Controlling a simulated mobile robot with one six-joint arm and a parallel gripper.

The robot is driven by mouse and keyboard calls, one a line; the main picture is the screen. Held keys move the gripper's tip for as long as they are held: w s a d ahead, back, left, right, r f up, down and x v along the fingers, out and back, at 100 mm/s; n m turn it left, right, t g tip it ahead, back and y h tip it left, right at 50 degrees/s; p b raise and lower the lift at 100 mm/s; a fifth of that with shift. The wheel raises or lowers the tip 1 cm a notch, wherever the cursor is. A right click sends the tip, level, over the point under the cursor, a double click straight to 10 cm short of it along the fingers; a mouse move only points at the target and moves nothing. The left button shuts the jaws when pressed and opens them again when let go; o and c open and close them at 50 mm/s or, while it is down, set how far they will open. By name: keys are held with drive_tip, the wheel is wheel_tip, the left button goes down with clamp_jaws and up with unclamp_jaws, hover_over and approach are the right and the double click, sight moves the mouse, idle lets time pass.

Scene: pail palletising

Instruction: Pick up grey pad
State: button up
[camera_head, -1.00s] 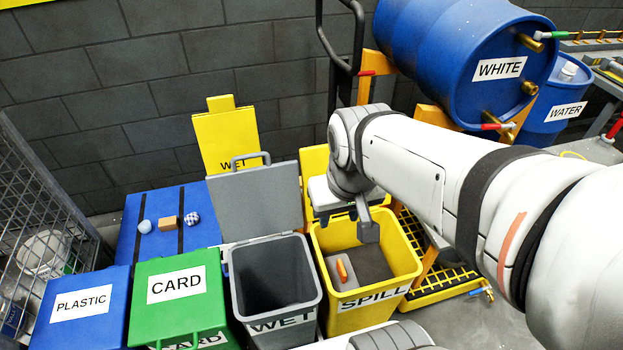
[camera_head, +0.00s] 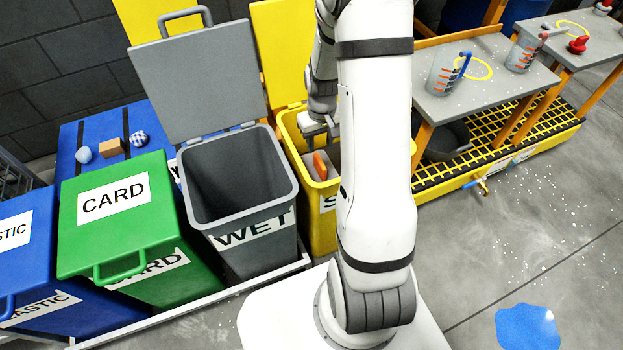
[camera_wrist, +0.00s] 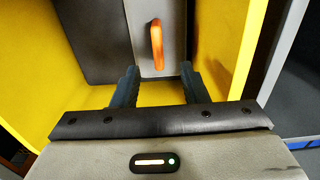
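The yellow SPILL bin (camera_head: 293,145) stands open, partly hidden behind my arm. Inside it is a light grey block-like pad (camera_wrist: 178,22) with an orange handle (camera_wrist: 157,45); the handle also shows in the head view (camera_head: 320,165). A darker grey surface (camera_wrist: 95,40) lies beside the pad; I cannot tell whether it is a second pad. My gripper (camera_wrist: 158,88) is open and empty, over the bin. In the wrist view its two fingers point toward the pad, with the handle ahead between them. I see no contact.
The open grey WET bin (camera_head: 236,180) stands left of the yellow bin, its lid (camera_head: 195,78) raised. The green CARD bin (camera_head: 115,215) is further left. A blue puddle (camera_head: 527,327) lies on the floor at right. A grey bench (camera_head: 480,80) stands back right.

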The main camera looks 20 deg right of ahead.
sight(320, 161)
drive_tip(key=f, duration=0.2)
drive_tip(key=f+b, duration=0.1)
drive_tip(key=f, duration=0.3)
drive_tip(key=shift+w+d+f, duration=0.2)
drive_tip(key=shift+d, duration=0.2)
wheel_tip(320, 161, down, 6)
drive_tip(key=b, duration=0.3)
drive_tip(key=shift+w+a+r, duration=0.1)
drive_tip(key=shift+a, duration=0.05)
drive_tip(key=shift+r, duration=0.1)
drive_tip(key=shift+c, duration=0.2)
clamp_jaws()
